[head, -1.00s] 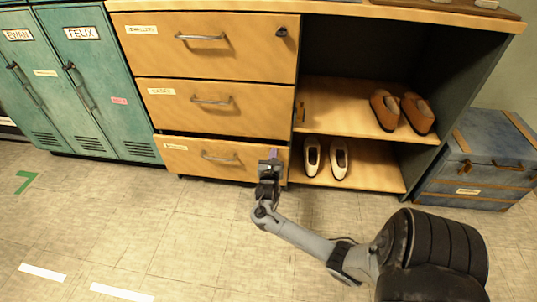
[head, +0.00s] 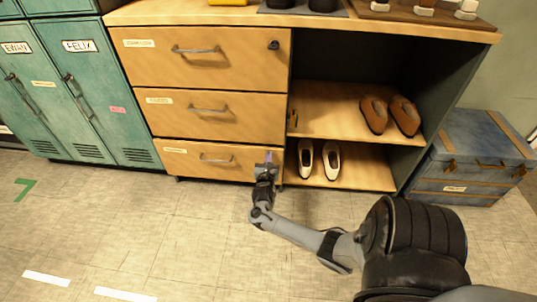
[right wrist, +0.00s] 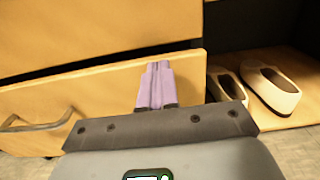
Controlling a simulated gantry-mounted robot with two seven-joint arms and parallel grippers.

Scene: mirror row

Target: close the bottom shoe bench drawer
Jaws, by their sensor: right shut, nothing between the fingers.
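The bottom shoe bench drawer (head: 195,158) is a wooden front with a bar handle and a small label, lowest in the stack of three. In the right wrist view its front (right wrist: 100,95) has a visible top edge and seems to stand slightly proud of the front above; the exact gap is unclear. My right gripper (head: 267,160) is shut and empty at the drawer's right end, away from the handle (right wrist: 35,122). Its lilac fingertips (right wrist: 157,75) overlap the upper right of the front, at or very near it. My left gripper is not in view.
White shoes (head: 318,160) stand on the lower open shelf just right of the drawer, brown shoes (head: 390,115) on the shelf above. Teal lockers (head: 95,100) stand left, a blue trunk (head: 470,155) right. The floor in front is clear.

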